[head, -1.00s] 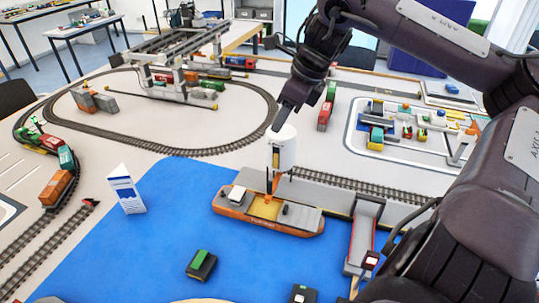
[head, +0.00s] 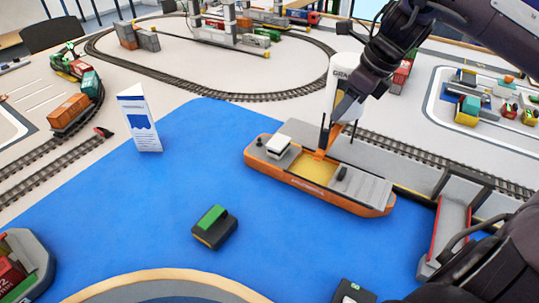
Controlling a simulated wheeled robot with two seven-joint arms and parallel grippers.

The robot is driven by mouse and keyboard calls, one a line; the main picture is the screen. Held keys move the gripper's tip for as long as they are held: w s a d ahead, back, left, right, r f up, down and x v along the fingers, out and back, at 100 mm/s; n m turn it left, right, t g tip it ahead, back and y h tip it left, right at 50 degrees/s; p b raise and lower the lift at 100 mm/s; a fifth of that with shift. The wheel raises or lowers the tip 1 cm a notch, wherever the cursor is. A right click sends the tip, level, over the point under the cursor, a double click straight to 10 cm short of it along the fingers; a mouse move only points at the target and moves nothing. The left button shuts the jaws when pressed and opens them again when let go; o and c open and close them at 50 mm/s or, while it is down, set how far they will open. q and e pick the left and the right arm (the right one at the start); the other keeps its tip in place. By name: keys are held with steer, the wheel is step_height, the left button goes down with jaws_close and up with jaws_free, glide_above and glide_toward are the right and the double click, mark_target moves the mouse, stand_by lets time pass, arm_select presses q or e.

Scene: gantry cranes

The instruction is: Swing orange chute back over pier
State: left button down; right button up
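The orange chute (head: 322,152) comes off the front of a white silo (head: 341,76) on the pier. Its lower end hangs over the yellow hold of the orange and grey ship (head: 318,177), which lies along the grey pier (head: 398,172). My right gripper (head: 338,117) reaches down from the upper right, in front of the silo. Its tip is at the upper part of the chute, overlapping it in view; I cannot tell whether it touches or grips it. The gripper and wrist hide part of the silo. My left gripper is not in view.
Blue water mat (head: 170,200) fills the front. A black and green block (head: 214,227) and a white sign (head: 139,118) stand on it. A red-sided ramp (head: 452,225) is right of the ship. Rail track (head: 430,160) runs behind the pier.

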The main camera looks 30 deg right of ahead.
mark_target(328, 131)
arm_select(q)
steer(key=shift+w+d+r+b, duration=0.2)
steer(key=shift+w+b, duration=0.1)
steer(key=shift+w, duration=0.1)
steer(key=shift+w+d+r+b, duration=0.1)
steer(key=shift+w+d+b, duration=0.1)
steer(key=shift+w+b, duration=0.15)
arm_select(e)
steer(key=shift+s+d+x, duration=0.1)
steer(key=shift+d+x, duration=0.05)
steer(key=shift+x, duration=2.2)
steer(key=shift+s+d+x, duration=0.1)
steer(key=shift+d+x, duration=0.05)
steer(key=shift+x, duration=2.25)
steer(key=shift+f, duration=0.1)
steer(key=shift+c, duration=0.5)
jaws_close()
